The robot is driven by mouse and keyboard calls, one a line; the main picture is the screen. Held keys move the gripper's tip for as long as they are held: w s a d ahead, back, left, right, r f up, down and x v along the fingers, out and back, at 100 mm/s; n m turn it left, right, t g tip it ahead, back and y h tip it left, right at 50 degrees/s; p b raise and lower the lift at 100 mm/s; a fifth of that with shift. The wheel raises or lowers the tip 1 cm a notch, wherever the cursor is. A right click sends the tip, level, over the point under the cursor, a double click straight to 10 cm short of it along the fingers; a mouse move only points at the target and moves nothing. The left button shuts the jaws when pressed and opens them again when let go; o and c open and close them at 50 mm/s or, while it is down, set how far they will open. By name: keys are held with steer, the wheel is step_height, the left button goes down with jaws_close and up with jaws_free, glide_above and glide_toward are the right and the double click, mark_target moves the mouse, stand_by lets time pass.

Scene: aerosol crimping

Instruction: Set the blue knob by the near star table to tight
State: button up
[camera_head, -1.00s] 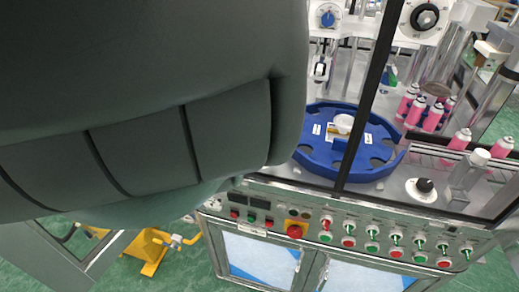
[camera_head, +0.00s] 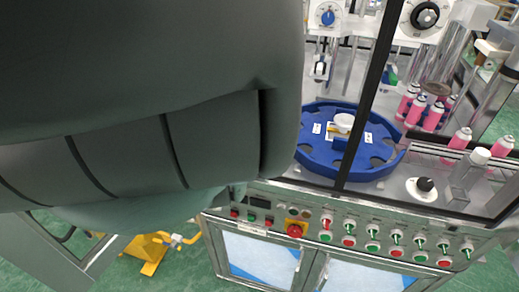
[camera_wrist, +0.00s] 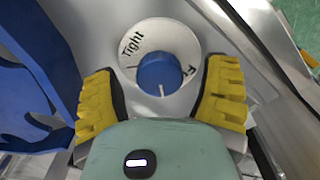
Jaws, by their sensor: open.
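In the wrist view, the blue knob (camera_wrist: 158,72) sits on a round white dial (camera_wrist: 160,36) marked "Tight" at upper left. A second label at right is partly hidden. The knob's white line points down in the picture, away from "Tight". My gripper (camera_wrist: 161,76) is open, with one yellow finger on each side of the knob and a visible gap to it. The blue star table (camera_head: 310,154) stands in the machine in the head view; a blue part (camera_wrist: 35,60) shows at the wrist view's left. In the head view, my arm hides this knob and my gripper.
Another blue knob (camera_head: 328,18) is on an upper dial, and a black knob (camera_head: 425,184) is at the right. Pink cans (camera_head: 433,118) stand behind a dark frame post (camera_head: 364,100). A control panel (camera_head: 335,228) with buttons runs along the front.

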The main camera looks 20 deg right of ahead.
steer(key=c, duration=1.2)
steer(key=shift+m, duration=0.3)
steer(key=m+b, duration=0.1)
steer(key=m, duration=0.1)
steer(key=shift+f+m, duration=0.1)
steer(key=shift+m, duration=0.2)
steer(key=m+b, duration=0.2)
steer(key=m, duration=0.3)
steer(key=m+b, duration=0.2)
steer(key=m, duration=0.3)
steer(key=m+b, duration=0.1)
steer(key=m, duration=0.3)
steer(key=shift+m+b, duration=0.3)
steer(key=shift+b, duration=0.1)
